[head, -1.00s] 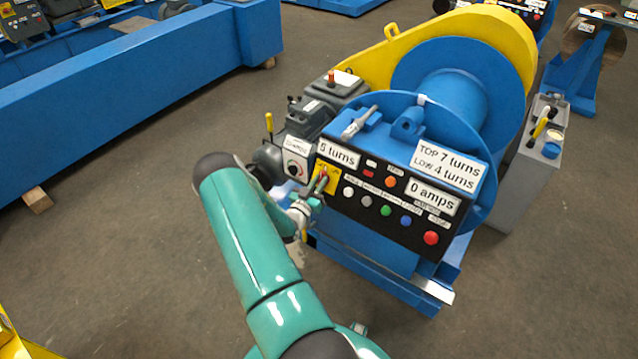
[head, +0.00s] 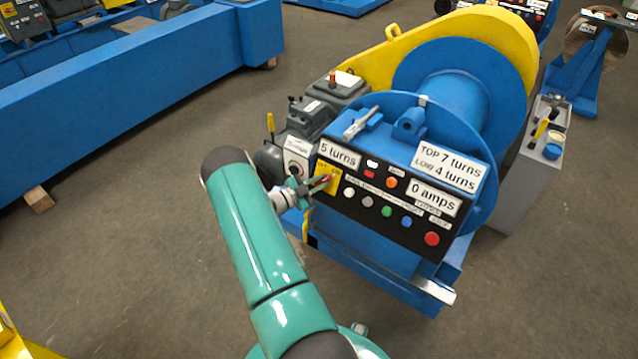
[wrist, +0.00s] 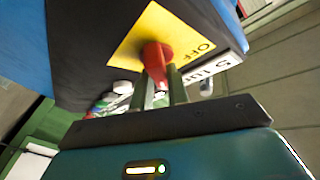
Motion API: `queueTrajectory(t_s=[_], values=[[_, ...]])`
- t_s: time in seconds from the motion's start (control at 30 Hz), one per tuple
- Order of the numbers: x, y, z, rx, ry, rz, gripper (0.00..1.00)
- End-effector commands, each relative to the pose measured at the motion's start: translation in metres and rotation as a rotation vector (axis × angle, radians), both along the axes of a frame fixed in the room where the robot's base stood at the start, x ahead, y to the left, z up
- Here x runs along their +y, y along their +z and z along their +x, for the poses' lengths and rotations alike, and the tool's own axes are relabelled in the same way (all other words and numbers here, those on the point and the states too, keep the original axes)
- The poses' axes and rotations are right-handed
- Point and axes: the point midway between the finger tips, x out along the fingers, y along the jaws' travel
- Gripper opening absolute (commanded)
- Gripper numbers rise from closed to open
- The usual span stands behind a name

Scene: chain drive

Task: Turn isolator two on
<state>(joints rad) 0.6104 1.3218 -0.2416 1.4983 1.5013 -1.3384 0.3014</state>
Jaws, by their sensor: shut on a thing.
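A red isolator handle (wrist: 157,58) stands on a yellow plate (wrist: 150,30) with the word OFF at its right in the wrist view. The yellow plate also shows in the head view (head: 324,176), at the left end of the black panel on the blue winch. My gripper (wrist: 165,85) has its two fingers on either side of the handle and is shut on it. In the head view, my gripper (head: 315,187) reaches the plate from the left and partly covers it. I cannot read an isolator number.
The black panel (head: 350,207) carries several coloured buttons and signs beside the plate. A grey box with a dial (head: 296,166) stands close to my wrist on the left. A yellow-handled lever (head: 270,125) rises behind it. Open floor (head: 140,230) lies to the left.

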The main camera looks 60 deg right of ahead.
Motion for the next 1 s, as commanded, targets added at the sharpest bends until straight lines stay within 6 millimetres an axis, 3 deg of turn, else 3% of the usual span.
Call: queueTrajectory(t_s=[0.77,0.8,0.87,0.9,1.0], values=[[0.0008,0.0,0.0005,-0.102,-0.053,-0.015,0.0],[0.0007,0.0,0.0005,-0.102,-0.053,-0.015,0.22],[0.0006,0.0,0.0005,-0.102,-0.052,-0.016,0.34],[0.0005,0.0001,0.0005,-0.102,-0.052,-0.016,0.38],[0.0003,0.0002,0.0005,-0.102,-0.052,-0.016,0.38]])
